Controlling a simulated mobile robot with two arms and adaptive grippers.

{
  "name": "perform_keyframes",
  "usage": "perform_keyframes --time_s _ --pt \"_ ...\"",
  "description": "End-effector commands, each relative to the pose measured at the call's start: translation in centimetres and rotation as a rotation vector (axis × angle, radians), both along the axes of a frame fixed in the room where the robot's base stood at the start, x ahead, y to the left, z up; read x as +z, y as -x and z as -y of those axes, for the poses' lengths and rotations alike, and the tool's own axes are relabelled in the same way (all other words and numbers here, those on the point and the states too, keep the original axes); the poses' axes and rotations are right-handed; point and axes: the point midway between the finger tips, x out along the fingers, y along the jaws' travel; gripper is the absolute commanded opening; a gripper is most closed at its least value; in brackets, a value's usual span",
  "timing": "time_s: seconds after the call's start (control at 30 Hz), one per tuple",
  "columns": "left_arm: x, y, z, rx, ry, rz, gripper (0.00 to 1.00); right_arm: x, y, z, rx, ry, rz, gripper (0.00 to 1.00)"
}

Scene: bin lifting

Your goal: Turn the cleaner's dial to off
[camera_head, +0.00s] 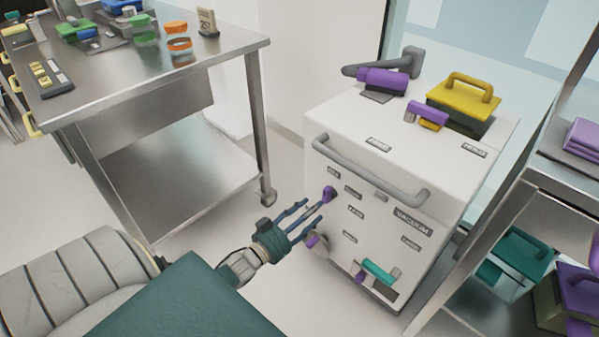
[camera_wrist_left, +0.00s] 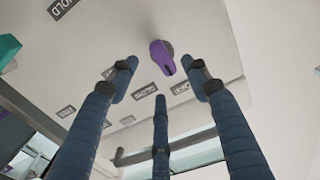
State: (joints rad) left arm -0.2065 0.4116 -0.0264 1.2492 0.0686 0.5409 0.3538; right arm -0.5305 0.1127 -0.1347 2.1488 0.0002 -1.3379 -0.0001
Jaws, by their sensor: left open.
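The cleaner is a white box-shaped machine (camera_head: 385,150) with a grey bar handle and small dark labels on its front. A purple dial (camera_head: 329,193) sits on the upper left of that front; the left wrist view shows a purple dial (camera_wrist_left: 162,55) on a grey round base. My left gripper (camera_head: 307,214) is open and empty, its blue fingers spread and pointing at the front panel close to the dial. In the left wrist view the dial lies ahead between the fingertips (camera_wrist_left: 163,88), apparently not held. Which setting the dial points to cannot be read. My right gripper is not in view.
Lower on the front are another purple part (camera_head: 312,241) and a teal handle (camera_head: 380,271). Purple and yellow tools (camera_head: 462,97) lie on top. A steel table (camera_head: 150,70) stands left, a shelf rack (camera_head: 540,200) right. Open floor lies between table and cleaner.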

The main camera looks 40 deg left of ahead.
Motion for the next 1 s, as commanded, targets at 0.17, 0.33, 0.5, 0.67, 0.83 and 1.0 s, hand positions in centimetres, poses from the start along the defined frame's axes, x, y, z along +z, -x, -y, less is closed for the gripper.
perform_keyframes --time_s 0.17,0.33,0.5,0.67,0.83,1.0 --pt "0.0 3.5 -0.3 0.0 0.0 -0.002 0.48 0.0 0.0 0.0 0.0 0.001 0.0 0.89" --pt "0.0 5.3 -0.4 0.0 0.0 0.0 0.48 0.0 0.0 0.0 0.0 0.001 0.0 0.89" --pt "0.1 5.7 -0.4 0.0 0.0 0.001 0.48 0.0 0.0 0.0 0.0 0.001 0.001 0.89" --pt "0.0 5.7 -0.4 0.0 0.0 0.001 0.48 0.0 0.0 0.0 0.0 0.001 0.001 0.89" --pt "0.0 5.6 -0.4 0.0 0.0 0.001 0.48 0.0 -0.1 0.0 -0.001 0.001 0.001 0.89" --pt "-0.1 5.6 -0.3 0.001 0.001 -0.004 0.48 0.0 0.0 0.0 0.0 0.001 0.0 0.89"
